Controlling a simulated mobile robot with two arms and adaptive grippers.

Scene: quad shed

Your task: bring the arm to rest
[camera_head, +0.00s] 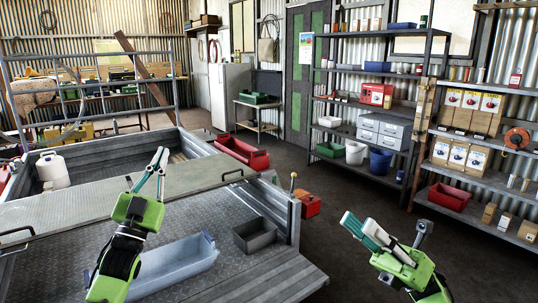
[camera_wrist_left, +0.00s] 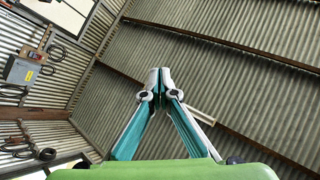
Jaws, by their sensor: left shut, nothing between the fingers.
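My left arm rises from the bottom left in the head view, with its green gripper (camera_head: 161,152) pointing up above the metal trailer bed. Its teal and grey fingers meet at the tips with nothing between them. The left wrist view shows the same shut fingers (camera_wrist_left: 160,78) against the corrugated roof and wall. My right gripper (camera_head: 350,222) is at the lower right of the head view, over the dark floor, pointing up and left. Its fingers lie close together in line with the view, so I cannot tell if they touch. No object shows in it.
A light grey-blue tray (camera_head: 172,268) and a dark grey bin (camera_head: 255,235) stand on the trailer bed (camera_head: 230,205) below the left gripper. A red toolbox (camera_head: 307,204) is on the floor. Loaded shelves (camera_head: 375,100) line the right. Floor between trailer and shelves is mostly clear.

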